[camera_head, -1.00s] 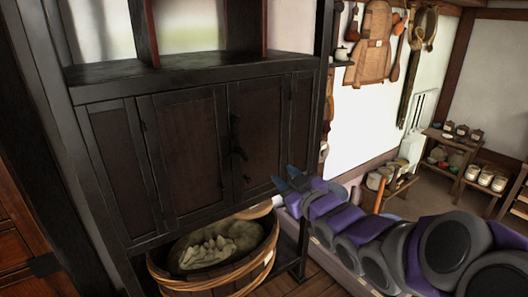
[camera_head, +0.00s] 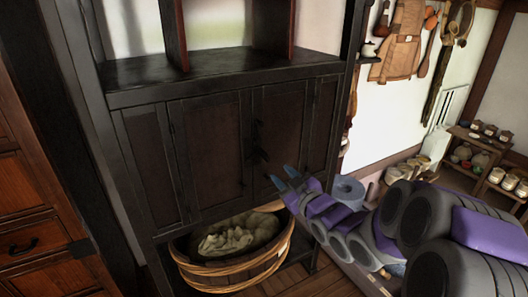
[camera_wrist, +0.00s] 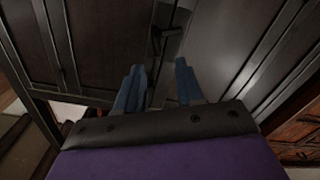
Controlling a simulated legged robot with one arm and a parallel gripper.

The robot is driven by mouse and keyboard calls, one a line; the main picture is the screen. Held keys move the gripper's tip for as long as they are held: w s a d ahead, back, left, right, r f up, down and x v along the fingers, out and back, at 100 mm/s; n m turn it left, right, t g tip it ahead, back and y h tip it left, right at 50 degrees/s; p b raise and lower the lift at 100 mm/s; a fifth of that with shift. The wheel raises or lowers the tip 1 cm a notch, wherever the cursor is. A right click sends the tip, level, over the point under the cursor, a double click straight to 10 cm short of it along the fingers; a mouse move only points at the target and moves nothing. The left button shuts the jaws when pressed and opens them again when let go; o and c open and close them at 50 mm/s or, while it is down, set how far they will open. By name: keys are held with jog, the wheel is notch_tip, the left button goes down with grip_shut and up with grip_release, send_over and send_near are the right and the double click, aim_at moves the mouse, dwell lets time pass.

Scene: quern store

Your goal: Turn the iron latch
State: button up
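The iron latch (camera_head: 257,142) is a dark upright piece at the seam between the two middle doors of a black wooden cabinet (camera_head: 215,150). It also shows in the wrist view as a dark shape (camera_wrist: 163,38) near the top middle, ahead of my fingertips. My gripper (camera_head: 281,177) has blue fingers and points at the cabinet doors, a little below and right of the latch. In the wrist view, its two fingers (camera_wrist: 160,68) stand apart with nothing between them. The latch appears beyond the fingertips, seemingly apart from them. The doors look closed.
A wooden tub (camera_head: 235,273) holding a pale cloth-like heap sits under the cabinet. A brown drawer chest (camera_head: 30,215) stands at the left. Shelves with jars (camera_head: 490,150) are at the far right. Tools and an apron (camera_head: 400,40) hang on the white wall.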

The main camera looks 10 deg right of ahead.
aim_at(269, 160)
jog(key=x, duration=0.9)
jog(key=shift+w+f, duration=0.1)
jog(key=shift+w, duration=0.3)
jog(key=shift+w+a, duration=0.3)
jog(key=shift+a, duration=0.05)
jog(key=shift+d, duration=0.85)
jog(key=shift+c, duration=1.3)
jog(key=shift+a, duration=0.35)
grip_shut()
